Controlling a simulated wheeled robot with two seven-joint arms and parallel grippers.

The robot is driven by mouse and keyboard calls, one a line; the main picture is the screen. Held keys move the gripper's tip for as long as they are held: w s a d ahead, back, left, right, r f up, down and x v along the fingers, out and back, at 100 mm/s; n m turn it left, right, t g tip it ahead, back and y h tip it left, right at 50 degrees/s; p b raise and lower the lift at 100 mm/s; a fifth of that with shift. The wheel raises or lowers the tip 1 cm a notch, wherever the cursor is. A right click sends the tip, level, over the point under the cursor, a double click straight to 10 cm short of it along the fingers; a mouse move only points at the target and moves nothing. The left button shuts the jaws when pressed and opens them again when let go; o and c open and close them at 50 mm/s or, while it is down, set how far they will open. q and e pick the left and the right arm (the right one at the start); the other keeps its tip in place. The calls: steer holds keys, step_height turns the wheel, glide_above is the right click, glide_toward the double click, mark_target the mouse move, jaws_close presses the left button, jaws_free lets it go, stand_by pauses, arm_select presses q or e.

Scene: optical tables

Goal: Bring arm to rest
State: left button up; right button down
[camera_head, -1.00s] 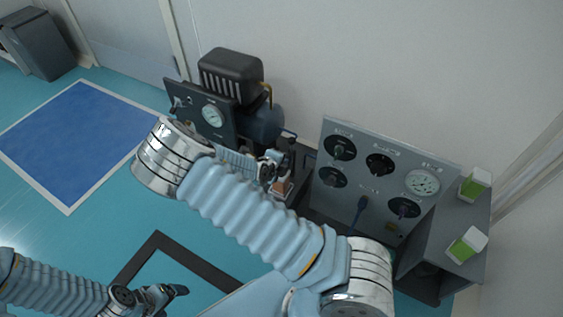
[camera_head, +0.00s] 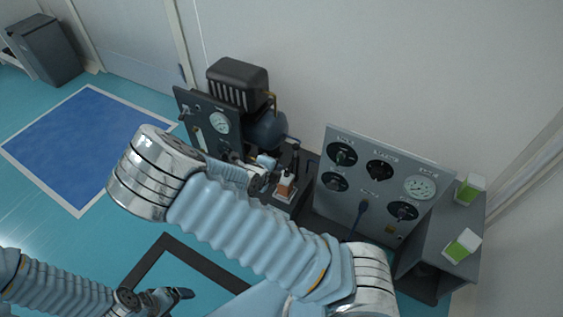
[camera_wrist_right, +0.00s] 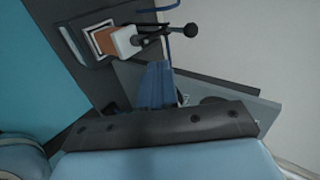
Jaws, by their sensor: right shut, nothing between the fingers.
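My right arm crosses the middle of the head view, and its gripper (camera_head: 262,172) is shut and empty. It is in front of the pump bench, just left of a small switch box with an orange-brown face (camera_head: 285,186). That box also shows at the top of the right wrist view (camera_wrist_right: 105,40), apart from the gripper. My left gripper (camera_head: 178,294) is at the lower left of the head view, low over the floor. Its fingers look close together, but their gap is too small to judge.
A black compressor with a gauge panel (camera_head: 212,122) stands behind the right gripper. A grey panel with dials (camera_head: 376,190) stands to its right, with two green-and-white boxes (camera_head: 469,188) on the grey cabinet. A blue floor mat (camera_head: 75,150) lies at left. Floor in front is open.

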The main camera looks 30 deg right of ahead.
steer(key=shift+v, duration=0.95)
steer(key=shift+a+f, duration=0.1)
steer(key=shift+f, duration=0.05)
steer(key=s+a+f+n+g+y, duration=0.2)
steer(key=s+a+f+n+y, duration=0.1)
steer(key=s+f+n, duration=0.4)
steer(key=s+a+f+n+g+y, duration=0.2)
steer(key=s+a+f+n+y, duration=0.1)
steer(key=s+f+n, duration=0.4)
steer(key=s+a+r+n+y, duration=0.1)
steer(key=a+n+y, duration=0.6)
steer(key=a+n, duration=0.5)
steer(key=n, duration=0.2)
steer(key=shift+s+r+n, duration=0.2)
steer(key=shift+s+n, duration=0.1)
